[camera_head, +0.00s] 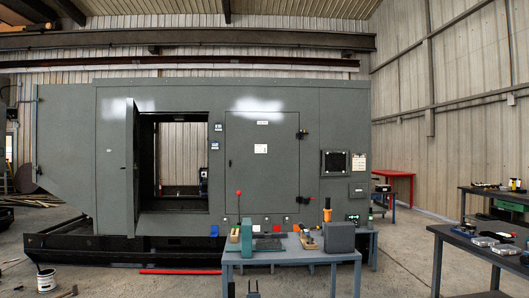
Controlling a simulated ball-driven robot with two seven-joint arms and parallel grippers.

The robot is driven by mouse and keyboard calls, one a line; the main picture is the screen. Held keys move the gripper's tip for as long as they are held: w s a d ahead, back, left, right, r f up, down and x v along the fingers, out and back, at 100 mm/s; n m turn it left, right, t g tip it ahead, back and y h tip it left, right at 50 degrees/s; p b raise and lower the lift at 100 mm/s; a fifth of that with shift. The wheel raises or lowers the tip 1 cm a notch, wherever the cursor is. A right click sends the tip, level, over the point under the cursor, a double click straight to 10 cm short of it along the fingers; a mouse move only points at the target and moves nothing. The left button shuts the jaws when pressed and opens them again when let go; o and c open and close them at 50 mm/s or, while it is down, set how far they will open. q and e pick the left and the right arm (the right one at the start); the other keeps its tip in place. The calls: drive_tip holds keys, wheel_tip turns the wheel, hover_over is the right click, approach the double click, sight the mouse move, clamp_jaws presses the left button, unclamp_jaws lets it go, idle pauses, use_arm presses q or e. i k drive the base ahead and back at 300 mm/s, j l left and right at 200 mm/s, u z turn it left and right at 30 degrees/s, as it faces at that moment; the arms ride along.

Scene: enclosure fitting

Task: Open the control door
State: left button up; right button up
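A large grey enclosure (75,150) stands across the middle. Its closed door (262,175) sits flush in the wall, with a black latch (301,134) at its upper right edge and a white label on it. To its left, another door (131,170) stands swung outward beside an open doorway. I cannot tell which door is the control door. Neither gripper can be made out for sure. A small dark two-pronged shape (253,290) shows at the bottom edge; I cannot tell whether it is part of mine.
A blue-grey table (300,256) with a green tool, an orange-handled tool and a grey box stands before the enclosure. More workbenches (470,240) stand at the right. A white bucket (46,281) and a red bar (180,271) lie on the left floor.

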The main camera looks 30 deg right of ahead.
sight(262, 148)
drive_tip(key=i+l, duration=0.1)
drive_tip(key=i, duration=1)
drive_tip(key=i+l, duration=0.15)
drive_tip(key=i, duration=0.9)
drive_tip(key=i+u, duration=0.2)
drive_tip(key=i, duration=1.8)
drive_tip(key=i+l+z, duration=0.2)
drive_tip(key=i+z, duration=0.15)
drive_tip(key=i, duration=0.4)
drive_tip(key=i+z, duration=0.4)
drive_tip(key=i, duration=0.4)
drive_tip(key=i+j+z, duration=0.2)
drive_tip(key=i+z, duration=0.15)
drive_tip(key=i, duration=0.45)
drive_tip(key=i+z, duration=0.45)
drive_tip(key=i, duration=0.25)
drive_tip(key=i+j+z, duration=0.15)
drive_tip(key=i+z, duration=0.3)
drive_tip(key=i, duration=0.25)
